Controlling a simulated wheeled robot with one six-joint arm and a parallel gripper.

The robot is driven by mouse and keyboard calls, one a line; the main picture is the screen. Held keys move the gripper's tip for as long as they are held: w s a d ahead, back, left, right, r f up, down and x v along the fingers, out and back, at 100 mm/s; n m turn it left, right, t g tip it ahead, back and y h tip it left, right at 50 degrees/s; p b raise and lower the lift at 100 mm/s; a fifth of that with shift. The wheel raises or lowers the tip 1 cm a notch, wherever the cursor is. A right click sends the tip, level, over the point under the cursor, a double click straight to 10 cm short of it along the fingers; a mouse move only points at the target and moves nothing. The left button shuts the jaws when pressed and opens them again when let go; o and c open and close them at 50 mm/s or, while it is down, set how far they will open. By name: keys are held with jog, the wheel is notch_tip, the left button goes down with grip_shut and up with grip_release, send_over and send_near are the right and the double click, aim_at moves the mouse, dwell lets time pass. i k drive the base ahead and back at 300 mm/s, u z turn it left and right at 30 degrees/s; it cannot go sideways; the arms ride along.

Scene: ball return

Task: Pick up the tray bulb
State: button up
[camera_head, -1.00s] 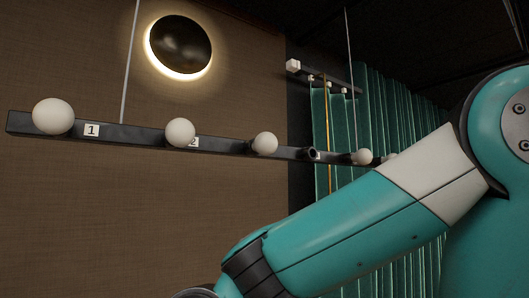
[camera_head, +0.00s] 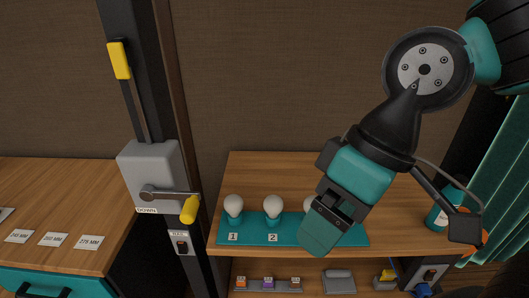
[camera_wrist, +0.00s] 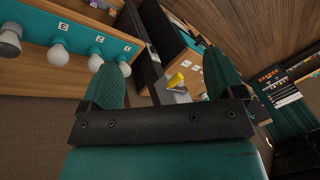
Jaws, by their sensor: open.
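The teal tray (camera_head: 253,239) lies on a wooden bench, with labels 1 and 2 on its front. White bulbs stand upright on it: one at label 1 (camera_head: 233,206), one at label 2 (camera_head: 273,206), and a third (camera_head: 310,204) partly hidden by my gripper. My gripper (camera_head: 322,238) hangs in front of the tray's right part and hides what stands there. In the wrist view, my gripper (camera_wrist: 163,80) has its two teal fingers spread with nothing between them. Several bulbs (camera_wrist: 57,52) line the upper left of that view, outside the left finger.
A dark post with a grey crank box (camera_head: 152,175) and yellow handle (camera_head: 188,209) stands left of the bench. A lower shelf holds small coloured items (camera_head: 268,284). Another wooden counter (camera_head: 60,195) is at left.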

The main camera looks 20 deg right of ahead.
aim_at(233, 203)
jog(key=u, duration=0.05)
jog(key=k, duration=0.5)
jog(key=u, duration=0.9)
jog(key=i, duration=0.8)
jog(key=u, duration=0.15)
